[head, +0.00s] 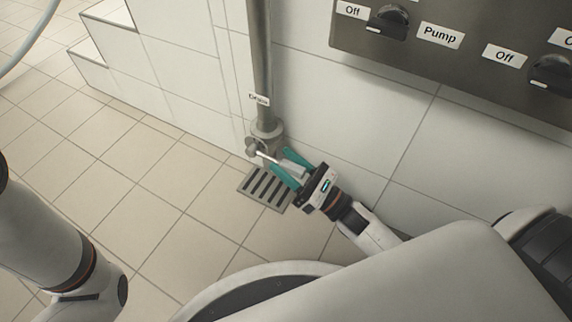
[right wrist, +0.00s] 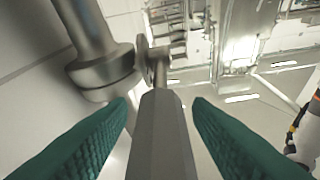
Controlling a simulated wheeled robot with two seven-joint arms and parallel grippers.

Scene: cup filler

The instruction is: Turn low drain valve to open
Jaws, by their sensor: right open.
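The drain valve (head: 252,146) sits at the foot of a grey vertical pipe (head: 261,60) with a small label, low by the wall. Its lever has a thin stem (right wrist: 158,68) and a grey handle (right wrist: 160,140), pointing toward my right wrist camera. My right gripper (head: 275,157) is open, its teal fingers on either side of the handle. In the right wrist view a gap shows between the handle and each finger near the tips. The gripper partly hides the handle in the head view. My left gripper is out of view; only part of that arm shows.
A slotted floor drain (head: 251,187) lies just below the valve. The tiled wall is close behind. A dark control panel (head: 450,70) with knobs and "Pump" and "Off" labels is on the wall at upper right. The tiled floor (head: 120,190) at left is clear.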

